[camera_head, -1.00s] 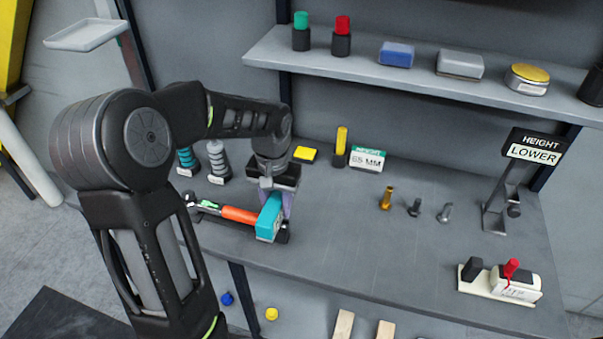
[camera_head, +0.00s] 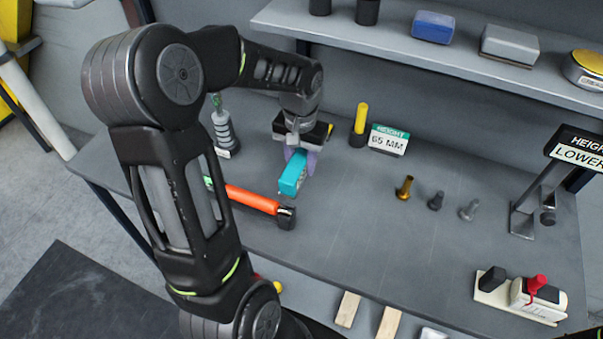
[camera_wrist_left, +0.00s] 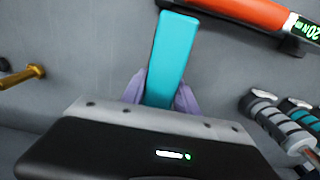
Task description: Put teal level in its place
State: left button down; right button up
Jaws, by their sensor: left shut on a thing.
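The teal level (camera_head: 292,174) is a short teal block with a pale side. My left gripper (camera_head: 299,156) is shut on it and seems to hold it above the grey bench, beside the orange tool. In the left wrist view the teal level (camera_wrist_left: 172,58) stands out between the two purple fingers (camera_wrist_left: 158,92) of the gripper. How high it is above the bench is hard to tell. My right gripper is not in view.
An orange-handled torque tool (camera_head: 252,200) lies left of the level. Behind stand a yellow pin (camera_head: 361,118) and a "65 MM" sign (camera_head: 388,140). Several bolts (camera_head: 404,187) stand to the right. A height gauge (camera_head: 530,205) and a red-knobbed block (camera_head: 535,292) are further right.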

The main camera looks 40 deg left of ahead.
pick_arm(q)
jog(key=shift+f, duration=0.2)
notch_tip(320, 180, down, 4)
jog(key=b, duration=0.3)
jog(key=shift+f+b, duration=0.2)
jog(key=shift+b, duration=0.2)
jog(key=shift+r, duration=0.15)
